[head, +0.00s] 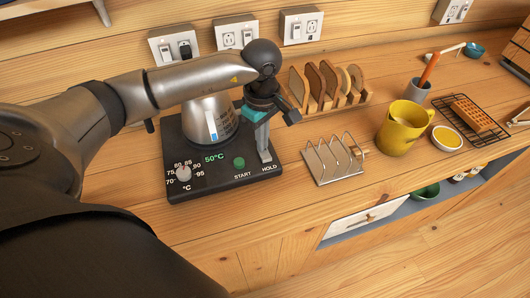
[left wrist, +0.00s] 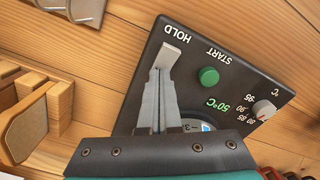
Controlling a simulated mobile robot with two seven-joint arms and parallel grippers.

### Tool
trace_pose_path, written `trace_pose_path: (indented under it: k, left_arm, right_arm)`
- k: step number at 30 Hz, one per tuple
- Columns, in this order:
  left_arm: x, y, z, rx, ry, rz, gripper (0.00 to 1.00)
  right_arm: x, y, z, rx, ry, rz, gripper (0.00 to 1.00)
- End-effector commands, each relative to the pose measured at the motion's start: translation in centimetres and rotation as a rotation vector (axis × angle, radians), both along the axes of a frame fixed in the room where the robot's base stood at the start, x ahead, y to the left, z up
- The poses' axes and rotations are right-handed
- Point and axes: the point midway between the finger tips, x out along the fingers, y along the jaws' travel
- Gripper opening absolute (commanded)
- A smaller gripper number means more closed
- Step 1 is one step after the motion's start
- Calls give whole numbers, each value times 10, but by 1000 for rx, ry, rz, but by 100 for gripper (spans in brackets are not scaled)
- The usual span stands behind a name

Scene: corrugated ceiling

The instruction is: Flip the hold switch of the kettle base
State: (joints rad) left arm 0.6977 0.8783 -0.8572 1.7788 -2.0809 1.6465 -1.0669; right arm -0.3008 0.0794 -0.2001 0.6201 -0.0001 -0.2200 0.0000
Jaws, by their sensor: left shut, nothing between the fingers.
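The black kettle base (head: 215,182) stands on the wooden counter, with a dial, a green START button (head: 239,162) and a HOLD label at its front right corner. Its display reads 50°C. The steel kettle (head: 208,120) sits on it, partly behind my arm. My left gripper (head: 264,157) is shut and empty, pointing down just behind the HOLD label. In the left wrist view the shut fingers (left wrist: 160,82) reach toward the same label on the base (left wrist: 240,62). A pale grey piece lies at their tips; I cannot tell whether it is the hold switch. My right gripper is out of view.
A wire toast rack (head: 333,163) stands right of the base, with a wooden rack of bread slices (head: 322,85) behind it. A yellow mug (head: 402,128) is farther right. Wall sockets (head: 236,36) line the back. The front counter edge is clear.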

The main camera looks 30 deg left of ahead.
Motion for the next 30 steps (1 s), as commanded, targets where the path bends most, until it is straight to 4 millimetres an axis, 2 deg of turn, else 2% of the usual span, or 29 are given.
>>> trace_pose_path:
  k: [5,30]
  left_arm:
    - [-1,-2,5,-2,3,-3,0]
    - [-1,-1,70,-2,2,-2,0]
  right_arm:
    - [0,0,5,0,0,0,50]
    - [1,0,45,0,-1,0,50]
